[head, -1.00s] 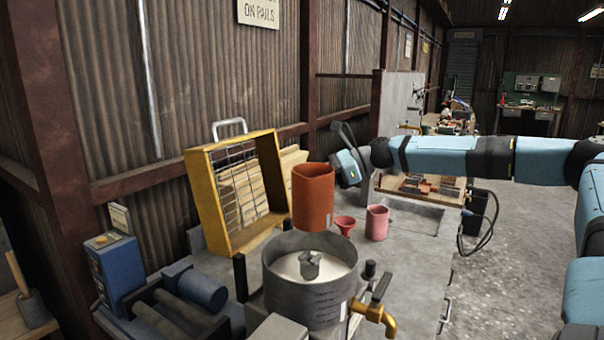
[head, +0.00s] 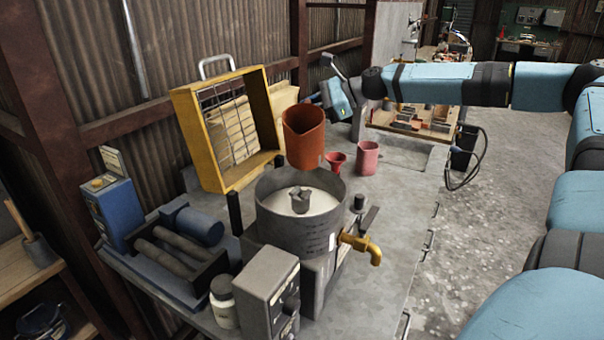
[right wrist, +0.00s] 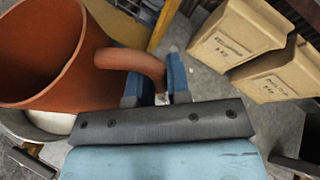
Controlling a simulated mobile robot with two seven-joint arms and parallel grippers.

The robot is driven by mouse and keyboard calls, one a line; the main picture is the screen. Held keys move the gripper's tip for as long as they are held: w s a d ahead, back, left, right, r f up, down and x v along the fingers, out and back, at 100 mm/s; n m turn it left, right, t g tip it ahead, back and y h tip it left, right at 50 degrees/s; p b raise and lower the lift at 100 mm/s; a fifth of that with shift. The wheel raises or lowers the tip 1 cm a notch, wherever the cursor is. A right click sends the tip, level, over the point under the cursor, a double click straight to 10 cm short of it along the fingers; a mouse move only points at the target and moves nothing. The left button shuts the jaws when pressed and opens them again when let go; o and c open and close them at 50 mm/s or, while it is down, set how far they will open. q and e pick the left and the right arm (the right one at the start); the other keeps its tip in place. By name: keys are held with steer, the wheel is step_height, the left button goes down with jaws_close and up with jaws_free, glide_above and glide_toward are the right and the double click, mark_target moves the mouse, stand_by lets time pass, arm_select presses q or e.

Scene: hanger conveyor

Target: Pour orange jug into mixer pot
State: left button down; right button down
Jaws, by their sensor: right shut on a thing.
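The orange jug (head: 304,140) is held in the air above the back part of the mixer pot. It looks close to upright, and its open mouth shows in the right wrist view (right wrist: 45,60). The grey round mixer pot (head: 300,232) holds a whitish content around a grey central hub. A bit of its rim and white content shows below the jug in the right wrist view. My right gripper (right wrist: 157,85) is shut on the jug's looped handle. In the head view the handle is hidden behind the jug. My left gripper is in neither view.
A yellow tap (head: 360,246) sticks out at the pot's right. A red funnel (head: 335,163) and a pink jug (head: 367,158) stand behind it. A yellow framed rack (head: 210,125) is at left. A grey box (head: 268,290) and white jar (head: 223,302) stand in front.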

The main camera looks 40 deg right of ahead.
steer(key=shift+r, duration=0.15)
steer(key=shift+r+p, duration=0.2)
steer(key=shift+p, duration=0.1)
steer(key=shift+r+n+p, duration=0.3)
stand_by(0.3)
steer(key=shift+r, duration=0.1)
steer(key=shift+s+a+r+n+t+h+p, duration=0.1)
steer(key=shift+r+n+t+h+p, duration=0.25)
steer(key=shift+p, duration=0.2)
steer(key=shift+f, duration=0.1)
